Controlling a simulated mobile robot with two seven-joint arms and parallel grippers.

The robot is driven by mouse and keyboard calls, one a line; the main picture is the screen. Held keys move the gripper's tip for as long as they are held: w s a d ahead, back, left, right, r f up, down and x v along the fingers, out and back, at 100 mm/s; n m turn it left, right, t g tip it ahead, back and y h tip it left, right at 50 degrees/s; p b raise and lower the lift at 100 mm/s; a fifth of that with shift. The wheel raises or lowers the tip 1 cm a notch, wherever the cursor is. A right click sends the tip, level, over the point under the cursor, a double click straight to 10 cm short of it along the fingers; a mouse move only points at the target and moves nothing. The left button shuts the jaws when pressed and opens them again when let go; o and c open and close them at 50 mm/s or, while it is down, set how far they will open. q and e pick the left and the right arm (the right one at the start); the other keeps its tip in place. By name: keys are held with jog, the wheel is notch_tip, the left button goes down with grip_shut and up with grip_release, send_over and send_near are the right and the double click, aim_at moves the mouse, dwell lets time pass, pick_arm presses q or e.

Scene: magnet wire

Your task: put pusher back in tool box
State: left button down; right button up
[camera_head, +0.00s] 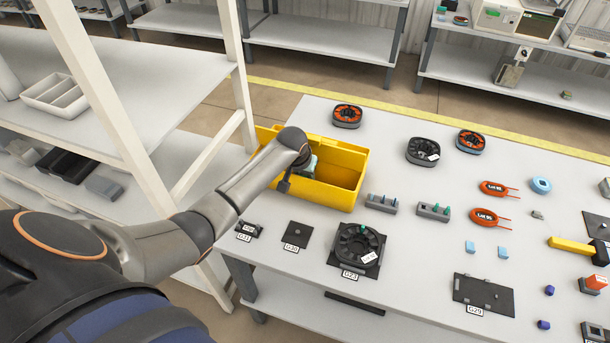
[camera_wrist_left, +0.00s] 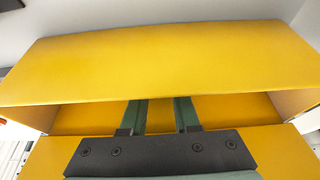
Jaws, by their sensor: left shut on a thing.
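The yellow tool box (camera_head: 326,194) stands open at the left end of the white table. It also fills much of the left wrist view (camera_wrist_left: 165,58). My left arm reaches over its left part. My left gripper (camera_head: 306,166) points down into the box, with its green fingers (camera_wrist_left: 160,112) between the yellow walls. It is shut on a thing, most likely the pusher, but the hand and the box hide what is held. I cannot tell whether it touches the box floor. The right part of the box looks empty. My right gripper is not in view.
Grey holders with small pegs (camera_head: 381,203) stand just right of the box. A black fan (camera_head: 358,246) sits in front, with round coil parts (camera_head: 422,151) behind. A yellow hammer (camera_head: 572,244) lies at the right. A white shelf post (camera_head: 240,85) rises left of the box.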

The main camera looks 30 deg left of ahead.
pick_arm(q)
jog(key=shift+f, duration=0.1)
jog(key=c, duration=0.7)
grip_release()
jog(key=shift+o, duration=0.2)
jog(key=shift+s+r, duration=0.1)
jog(key=shift+r, duration=0.25)
jog(key=p+v, duration=0.2)
jog(key=v, duration=0.9)
jog(key=shift+r, duration=0.25)
jog(key=shift+s, duration=0.15)
